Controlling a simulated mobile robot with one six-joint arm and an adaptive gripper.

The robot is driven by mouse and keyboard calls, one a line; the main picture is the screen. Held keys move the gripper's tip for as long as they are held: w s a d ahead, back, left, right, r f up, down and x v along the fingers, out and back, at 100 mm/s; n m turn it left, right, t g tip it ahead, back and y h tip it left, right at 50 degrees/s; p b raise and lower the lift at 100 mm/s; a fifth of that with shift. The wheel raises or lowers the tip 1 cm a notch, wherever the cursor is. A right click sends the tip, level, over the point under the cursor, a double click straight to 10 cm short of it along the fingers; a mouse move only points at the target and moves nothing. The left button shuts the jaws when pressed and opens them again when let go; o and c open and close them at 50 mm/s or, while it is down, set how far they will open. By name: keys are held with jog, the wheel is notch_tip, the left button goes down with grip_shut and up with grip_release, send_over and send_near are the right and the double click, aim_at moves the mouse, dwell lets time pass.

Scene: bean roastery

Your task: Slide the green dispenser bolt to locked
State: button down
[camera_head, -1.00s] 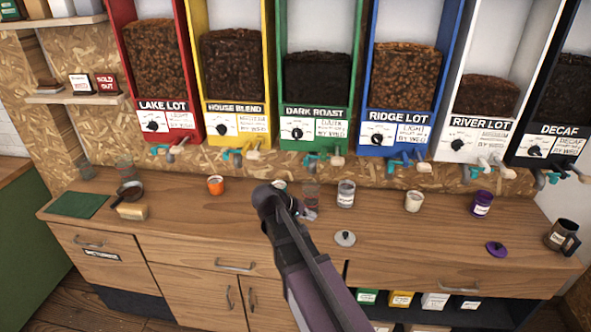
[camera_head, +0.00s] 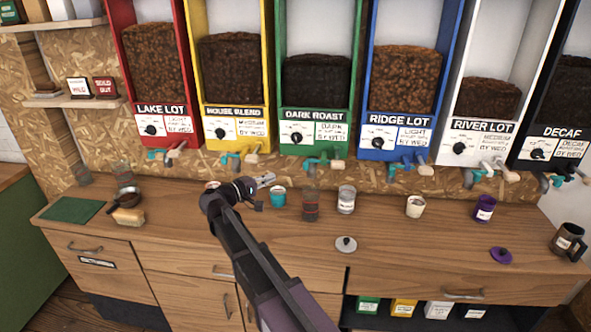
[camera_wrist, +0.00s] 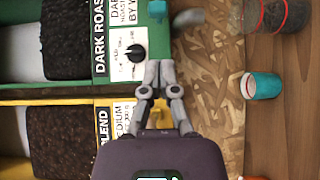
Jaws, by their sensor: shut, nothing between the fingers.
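The green DARK ROAST dispenser (camera_head: 287,100) stands in the middle of the dispenser row, and its front also shows at the upper left of the wrist view (camera_wrist: 88,25). Its green bolt and spout fittings (camera_head: 318,162) hang below the label, with a pale handle at the right. In the wrist view a green part (camera_wrist: 157,8) shows at the top edge; the bolt's exact position is unclear. My gripper (camera_head: 268,179) is shut and empty, below and left of these fittings. In the wrist view its fingertips (camera_wrist: 159,68) are together, apart from the green part.
Yellow (camera_head: 232,110) and blue (camera_head: 401,120) dispensers flank the green one, with fittings below. A teal cup (camera_head: 278,197), glass jar (camera_head: 311,205) and white-labelled jar (camera_head: 346,199) stand on the wooden counter (camera_head: 400,245) near my gripper. A grey lid (camera_head: 346,244) lies in front.

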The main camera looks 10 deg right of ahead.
jog(key=x, duration=1)
dwell(0.3)
jog(key=shift+s, duration=0.1)
dwell(0.3)
